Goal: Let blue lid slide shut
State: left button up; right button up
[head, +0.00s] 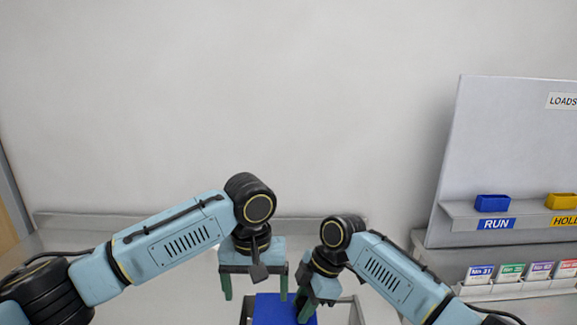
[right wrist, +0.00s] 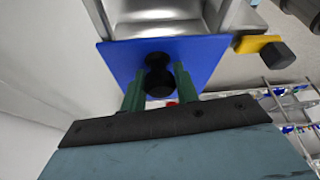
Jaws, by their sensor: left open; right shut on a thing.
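The blue lid (head: 272,306) is a flat panel low in the middle of the head view, partly hidden by my right gripper. In the right wrist view the blue lid (right wrist: 205,60) lies across the edge of a metal box (right wrist: 165,18), whose inside shows beside it. My right gripper (head: 303,306) has its green fingers on both sides of the lid's black knob (right wrist: 158,82), shut on it. My left gripper (head: 256,286) is open and empty, with its fingers pointing down just above and left of the lid.
A yellow piece with a black end (right wrist: 258,45) sticks out beside the lid. A wire rack (right wrist: 295,105) stands at the right of the wrist view. At the right stand a panel with a blue bin (head: 492,203), a yellow bin (head: 562,201) and several labelled cards (head: 510,271).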

aim_at(282, 315)
jog(key=shift+a, duration=1.6)
jog(key=o, duration=1.2)
jog(key=shift+c, duration=0.2)
jog(key=shift+r, duration=0.1)
